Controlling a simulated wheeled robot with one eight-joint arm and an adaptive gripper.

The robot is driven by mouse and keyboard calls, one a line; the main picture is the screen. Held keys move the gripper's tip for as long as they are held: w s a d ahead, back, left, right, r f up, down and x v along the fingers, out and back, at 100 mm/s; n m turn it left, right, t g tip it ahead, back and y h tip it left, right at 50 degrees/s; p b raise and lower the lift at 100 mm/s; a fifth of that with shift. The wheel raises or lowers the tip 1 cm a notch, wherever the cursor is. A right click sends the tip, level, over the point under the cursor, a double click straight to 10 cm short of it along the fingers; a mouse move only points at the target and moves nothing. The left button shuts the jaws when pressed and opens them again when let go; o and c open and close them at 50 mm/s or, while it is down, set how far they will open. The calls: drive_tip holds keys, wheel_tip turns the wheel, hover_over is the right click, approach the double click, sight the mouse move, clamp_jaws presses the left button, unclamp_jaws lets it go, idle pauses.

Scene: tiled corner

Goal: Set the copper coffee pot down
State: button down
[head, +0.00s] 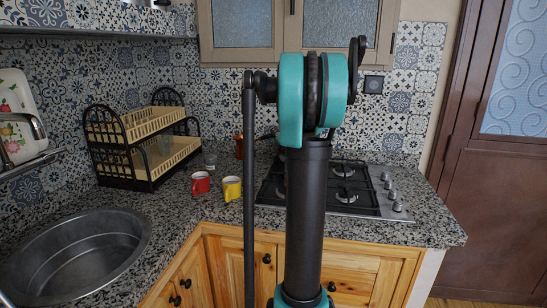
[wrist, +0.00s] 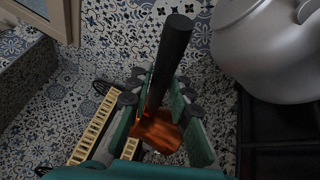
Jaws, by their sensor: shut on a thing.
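The copper coffee pot (wrist: 160,132) shows in the wrist view between the teal fingers of my gripper (wrist: 156,92). Its long dark handle (wrist: 171,48) rises between the fingers towards the top of the picture. My gripper is shut on the pot, at or near the handle's lower end. In the head view, the copper pot (head: 239,147) shows at the back of the counter, left of the hob, partly behind my arm. My gripper is hidden behind my arm there. I cannot tell whether the pot's base touches the counter.
A large grey kettle (wrist: 270,48) is close on the right in the wrist view. In the head view, a glass (head: 210,158), red mug (head: 201,183) and yellow mug (head: 232,188) stand left of the gas hob (head: 350,199). A dish rack (head: 145,145) and sink (head: 78,250) are farther left.

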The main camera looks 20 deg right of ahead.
wheel_tip(320, 180, down, 9)
drive_tip(key=shift+f, duration=0.1)
idle(0.4)
drive_tip(key=c, duration=1.4)
unclamp_jaws()
drive_tip(key=shift+s+a+f, duration=0.1)
drive_tip(key=shift+s+a, duration=0.1)
drive_tip(key=shift+s, duration=2.3)
drive_tip(key=shift+s+a+f, duration=0.1)
drive_tip(key=shift+s+a, duration=0.05)
drive_tip(key=shift+s, duration=2.35)
drive_tip(key=shift+s+r, duration=0.1)
drive_tip(key=shift+s+a+r, duration=0.1)
drive_tip(key=shift+s+r, duration=0.4)
drive_tip(key=shift+s, duration=0.3)
drive_tip(key=shift+s+r, duration=0.45)
drive_tip(key=shift+s, duration=0.35)
drive_tip(key=shift+s+a+r, duration=0.1)
drive_tip(key=shift+s+r, duration=0.4)
drive_tip(key=shift+s, duration=0.3)
